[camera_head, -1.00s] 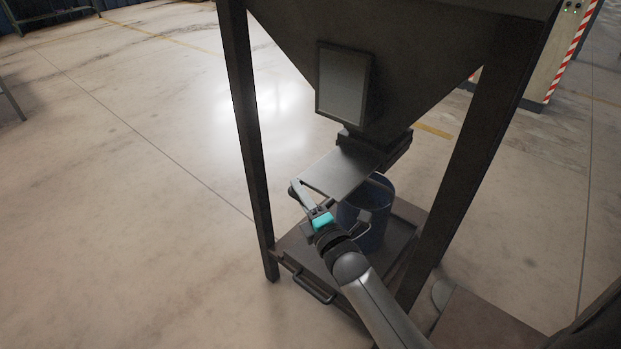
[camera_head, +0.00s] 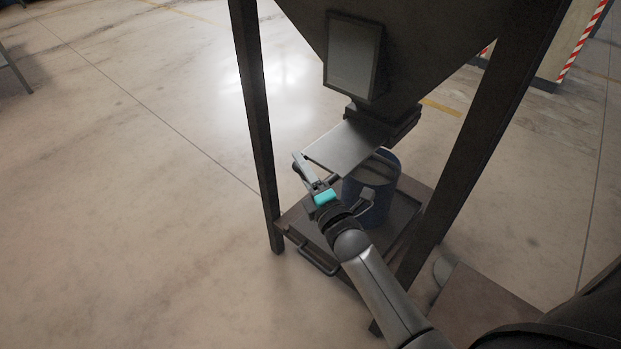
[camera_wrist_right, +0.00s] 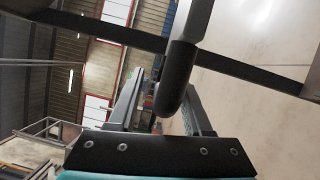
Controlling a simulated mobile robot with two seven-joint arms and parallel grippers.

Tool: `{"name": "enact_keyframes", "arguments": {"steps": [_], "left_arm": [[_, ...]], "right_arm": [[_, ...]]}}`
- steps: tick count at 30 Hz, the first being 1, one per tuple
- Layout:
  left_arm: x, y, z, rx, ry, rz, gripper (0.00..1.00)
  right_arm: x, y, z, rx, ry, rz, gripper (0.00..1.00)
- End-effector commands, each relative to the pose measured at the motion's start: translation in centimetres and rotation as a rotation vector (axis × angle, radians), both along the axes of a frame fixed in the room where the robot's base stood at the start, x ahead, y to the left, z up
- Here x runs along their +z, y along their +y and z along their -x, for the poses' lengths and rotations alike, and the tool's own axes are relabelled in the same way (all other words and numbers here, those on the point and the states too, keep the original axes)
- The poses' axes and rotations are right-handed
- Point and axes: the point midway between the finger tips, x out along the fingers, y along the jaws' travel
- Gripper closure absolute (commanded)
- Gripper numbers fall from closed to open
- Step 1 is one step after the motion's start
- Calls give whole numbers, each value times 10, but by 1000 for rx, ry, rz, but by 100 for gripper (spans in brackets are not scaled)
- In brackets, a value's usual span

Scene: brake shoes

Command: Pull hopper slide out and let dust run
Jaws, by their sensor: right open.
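The hopper (camera_head: 440,50) is a dark tapered funnel on a dark frame. Its slide (camera_head: 345,146), a flat grey plate, sticks out to the lower left from the outlet (camera_head: 390,121). A blue bucket (camera_head: 370,205) stands below the outlet, partly hidden by the slide and my arm. My right gripper (camera_head: 303,170) is open at the slide's outer end. In the right wrist view, the slide's dark rounded handle (camera_wrist_right: 178,80) lies between the open fingers (camera_wrist_right: 160,95). I cannot make out any dust. My left gripper is not in view.
The bucket stands on a dark tray-like shelf (camera_head: 307,236) with a handle at its front. The frame's legs (camera_head: 256,120) rise on either side of the slide. The floor to the left is clear. A panel (camera_head: 355,58) is on the hopper's face.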

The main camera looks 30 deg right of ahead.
Motion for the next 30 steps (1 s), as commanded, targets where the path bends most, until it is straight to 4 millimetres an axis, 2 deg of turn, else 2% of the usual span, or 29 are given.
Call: {"name": "enact_keyframes", "arguments": {"steps": [2,8,21,24,30], "left_arm": [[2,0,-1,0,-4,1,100],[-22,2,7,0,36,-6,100],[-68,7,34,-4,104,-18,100],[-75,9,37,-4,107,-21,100],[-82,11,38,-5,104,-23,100]], "right_arm": [[-1,0,5,0,3,-1,50],[-2,0,33,-1,5,-1,50],[-8,0,121,0,2,-1,50],[-9,0,135,0,0,-1,50],[-10,0,149,2,-3,-1,50]]}}
